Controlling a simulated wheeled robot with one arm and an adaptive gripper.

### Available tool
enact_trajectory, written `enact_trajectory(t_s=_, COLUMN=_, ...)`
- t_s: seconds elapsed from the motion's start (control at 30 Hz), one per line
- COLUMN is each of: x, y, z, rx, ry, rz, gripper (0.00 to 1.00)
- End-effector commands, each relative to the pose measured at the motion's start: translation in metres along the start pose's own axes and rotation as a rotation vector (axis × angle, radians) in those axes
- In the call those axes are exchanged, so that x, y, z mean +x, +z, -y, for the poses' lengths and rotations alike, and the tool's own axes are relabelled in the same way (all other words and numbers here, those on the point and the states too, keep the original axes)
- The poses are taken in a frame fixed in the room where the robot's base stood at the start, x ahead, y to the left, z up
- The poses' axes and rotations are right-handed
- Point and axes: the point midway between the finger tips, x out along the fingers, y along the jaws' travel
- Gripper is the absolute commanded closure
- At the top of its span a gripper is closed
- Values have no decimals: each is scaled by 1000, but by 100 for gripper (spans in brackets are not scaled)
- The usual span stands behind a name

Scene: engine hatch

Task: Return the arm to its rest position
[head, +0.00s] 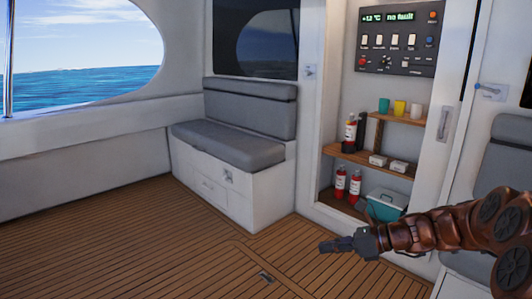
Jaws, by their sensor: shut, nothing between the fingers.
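My arm comes in from the right edge of the head view, with its copper-brown links stretched towards the left. My gripper (338,244) is at its end, dark grey, pointing left over the wooden floor. It is shut and holds nothing. It is in front of the open cabinet's lower part and appears apart from the things there.
A grey cushioned bench (232,147) stands at the back. The cabinet shelves (372,160) hold cups, fire extinguishers (355,183) and a teal cooler box (387,204). A control panel (398,40) is above. A hatch with a latch (265,278) is in the floor. The left floor is clear.

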Motion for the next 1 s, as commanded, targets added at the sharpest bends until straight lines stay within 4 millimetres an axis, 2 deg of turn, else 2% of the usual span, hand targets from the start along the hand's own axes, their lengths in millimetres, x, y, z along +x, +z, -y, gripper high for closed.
enact_trajectory(t_s=0.03, x=1, y=16, z=-23, rx=-69, ry=33, rz=-38, gripper=100)
enact_trajectory(t_s=0.1, x=4, y=25, z=-51, rx=-172, ry=77, rz=-91, gripper=100)
enact_trajectory(t_s=0.27, x=5, y=36, z=-113, rx=-398, ry=190, rz=-209, gripper=100)
enact_trajectory(t_s=0.47, x=-9, y=40, z=-184, rx=-681, ry=341, rz=-346, gripper=100)
enact_trajectory(t_s=0.7, x=-43, y=36, z=-255, rx=-1005, ry=539, rz=-493, gripper=100)
enact_trajectory(t_s=0.87, x=-75, y=30, z=-293, rx=-1205, ry=684, rz=-582, gripper=100)
enact_trajectory(t_s=1.0, x=-107, y=26, z=-320, rx=-1371, ry=818, rz=-656, gripper=100)
